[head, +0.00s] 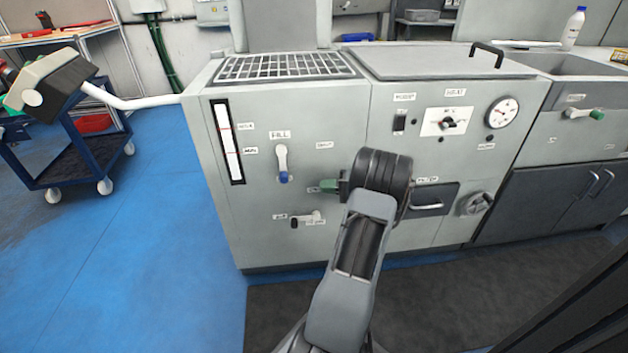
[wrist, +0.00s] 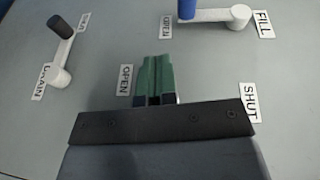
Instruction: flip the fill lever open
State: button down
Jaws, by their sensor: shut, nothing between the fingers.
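The fill lever (head: 282,163) is a white handle with a blue tip, mounted under the FILL label (head: 280,134) on the grey machine front. It hangs straight down from its pivot in the head view. In the wrist view the lever (wrist: 215,14) lies across the top right, its blue tip to the left and cut by the edge. My gripper (head: 328,186) is right of the lever and close to its tip's height, apart from it. In the wrist view its green fingers (wrist: 155,80) are together and empty. A SHUT label (wrist: 250,102) and an OPEN label (wrist: 125,80) flank them.
The drain lever (head: 305,220) with a black tip sits below the fill lever; it also shows in the wrist view (wrist: 62,55). A level gauge (head: 228,142) is to the left. My arm covers part of the panel. A blue cart (head: 75,150) stands far left.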

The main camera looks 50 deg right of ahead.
jog(key=shift+f+p+v, duration=0.2)
jog(key=shift+f+v, duration=0.05)
jog(key=shift+v, duration=0.8)
jog(key=shift+f+p+v, duration=0.2)
jog(key=shift+f+v, duration=0.05)
jog(key=shift+v, duration=0.85)
jog(key=w+a+r+n+g+p, duration=0.2)
jog(key=w+a+r+g+p, duration=0.15)
jog(key=a+r+p, duration=0.35)
jog(key=w+a+r+n+g+p, duration=0.15)
jog(key=a+r+g+p, duration=0.25)
jog(key=a+r, duration=0.45)
jog(key=w+a+r+n+g+p, duration=0.1)
jog(key=w+a+r+g+p, duration=0.2)
jog(key=a+r+p, duration=0.5)
jog(key=s+a+r+n+h+p, duration=0.3)
jog(key=s+a+r+h+p, duration=0.1)
jog(key=a+r+p, duration=0.4)
jog(key=s+a+r+n+h+p, duration=0.4)
jog(key=a+r+p, duration=0.4)
jog(key=r, duration=0.4)
jog(key=shift+s+a+r+p, duration=0.25)
jog(key=shift+s+a+p, duration=0.15)
jog(key=shift+s+a, duration=0.3)
jog(key=shift+s+d+g, duration=0.1)
jog(key=shift+g, duration=0.15)
